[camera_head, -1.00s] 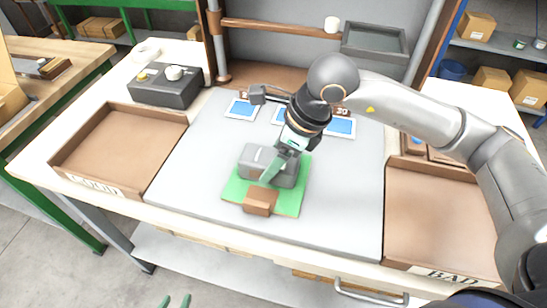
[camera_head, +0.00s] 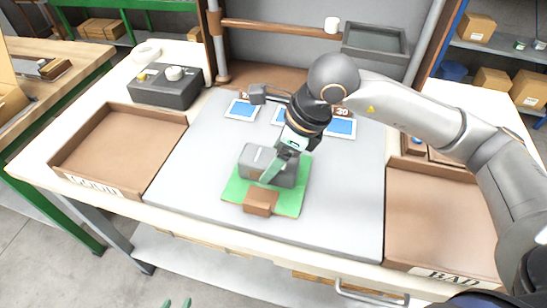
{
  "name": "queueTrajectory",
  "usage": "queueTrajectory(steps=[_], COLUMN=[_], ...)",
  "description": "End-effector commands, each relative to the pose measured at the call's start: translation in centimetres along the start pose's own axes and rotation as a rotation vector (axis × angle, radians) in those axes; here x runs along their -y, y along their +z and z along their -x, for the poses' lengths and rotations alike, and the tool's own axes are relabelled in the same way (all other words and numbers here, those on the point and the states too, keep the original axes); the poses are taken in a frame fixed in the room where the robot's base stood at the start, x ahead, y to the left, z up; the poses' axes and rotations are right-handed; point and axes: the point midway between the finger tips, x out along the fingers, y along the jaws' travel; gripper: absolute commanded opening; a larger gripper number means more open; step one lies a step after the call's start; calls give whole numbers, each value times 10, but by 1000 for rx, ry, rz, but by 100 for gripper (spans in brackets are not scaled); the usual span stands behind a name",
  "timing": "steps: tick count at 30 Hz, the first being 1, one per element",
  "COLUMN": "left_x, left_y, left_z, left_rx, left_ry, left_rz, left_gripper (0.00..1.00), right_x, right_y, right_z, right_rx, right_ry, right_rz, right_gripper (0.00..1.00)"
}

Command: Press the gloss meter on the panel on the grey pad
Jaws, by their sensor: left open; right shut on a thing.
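The gloss meter (camera_head: 256,160) is a dark grey box resting over a green panel (camera_head: 290,204) on the large grey pad (camera_head: 345,205). My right gripper (camera_head: 273,172) points down onto the meter and is shut on it. The gripper's green fingers cover part of the meter, so its underside contact cannot be seen. A brown block (camera_head: 261,201) sits at the panel's front edge. My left gripper (camera_head: 177,303) shows only its green fingertips at the bottom edge; it is open, empty and away from the bench.
An empty brown GOOD tray (camera_head: 118,140) stands left and a BAD tray (camera_head: 437,215) right. A dark control box (camera_head: 166,88) with a knob sits at the back left. Blue-faced cards (camera_head: 241,109) lie behind the meter. The pad's front left is clear.

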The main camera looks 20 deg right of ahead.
Motion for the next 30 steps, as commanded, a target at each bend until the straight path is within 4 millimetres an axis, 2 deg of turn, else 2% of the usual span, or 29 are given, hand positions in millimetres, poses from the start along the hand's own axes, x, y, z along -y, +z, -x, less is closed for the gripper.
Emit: queueTrajectory(steps=[5,15,30], left_x=[0,0,-2], left_y=[-3,-20,-33], left_z=[2,11,26], left_rx=[-2,-11,-7], left_ry=[0,-1,-1], left_rz=[0,-2,-1], left_gripper=[49,49,49], right_x=[-2,-1,0], right_y=[-1,12,27], right_z=[1,29,64], right_rx=[-13,-4,-2], right_ry=[8,3,2], right_rz=[0,0,0], right_gripper=[19,19,19])
